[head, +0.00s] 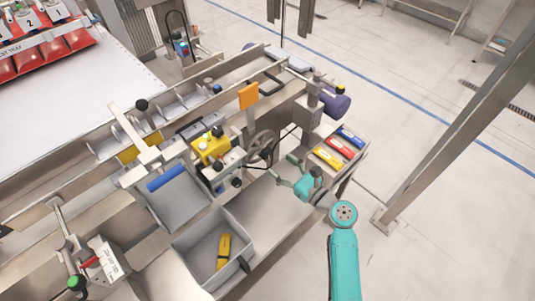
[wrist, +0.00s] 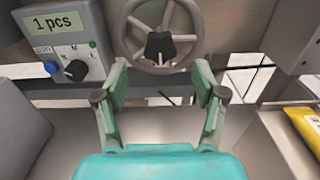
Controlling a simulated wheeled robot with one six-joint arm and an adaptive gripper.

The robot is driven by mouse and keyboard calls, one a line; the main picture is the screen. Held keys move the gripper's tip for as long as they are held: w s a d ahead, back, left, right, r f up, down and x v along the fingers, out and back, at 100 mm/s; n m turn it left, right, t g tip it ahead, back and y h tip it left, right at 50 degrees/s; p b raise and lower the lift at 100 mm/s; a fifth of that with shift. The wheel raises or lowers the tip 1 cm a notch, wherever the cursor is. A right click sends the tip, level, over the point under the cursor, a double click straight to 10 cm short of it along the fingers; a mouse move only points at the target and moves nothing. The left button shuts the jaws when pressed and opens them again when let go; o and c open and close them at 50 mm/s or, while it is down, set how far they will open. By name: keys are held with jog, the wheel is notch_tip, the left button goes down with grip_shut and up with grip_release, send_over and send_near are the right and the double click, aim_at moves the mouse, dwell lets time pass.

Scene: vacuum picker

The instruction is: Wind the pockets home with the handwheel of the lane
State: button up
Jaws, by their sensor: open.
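The grey handwheel (head: 262,146) of the lane stands upright at the machine's near side. In the wrist view the handwheel (wrist: 163,68) has a spoked rim and a black knob (wrist: 160,45) on its near face. My gripper (head: 281,168) is open and empty, just short of the wheel. In the wrist view my gripper (wrist: 160,76) has one finger either side of the lower part of the rim; I cannot tell whether they touch it. The lane (head: 185,104) has upright dividers forming pockets. Where the pockets stand against their home position is too small to tell.
A counter box (wrist: 65,35) left of the wheel reads "1 pcs" and has a blue button and black selector knob. A grey bin (head: 207,282) holds a yellow pack (head: 223,250). Yellow, red and blue packs (head: 340,146) lie right of my gripper. An orange plate (head: 249,96) stands above the wheel.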

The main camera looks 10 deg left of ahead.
aim_at(269, 155)
jog(key=x, duration=0.6)
jog(key=shift+w+a, duration=0.2)
jog(key=shift+a, duration=0.05)
jog(key=c, duration=1.1)
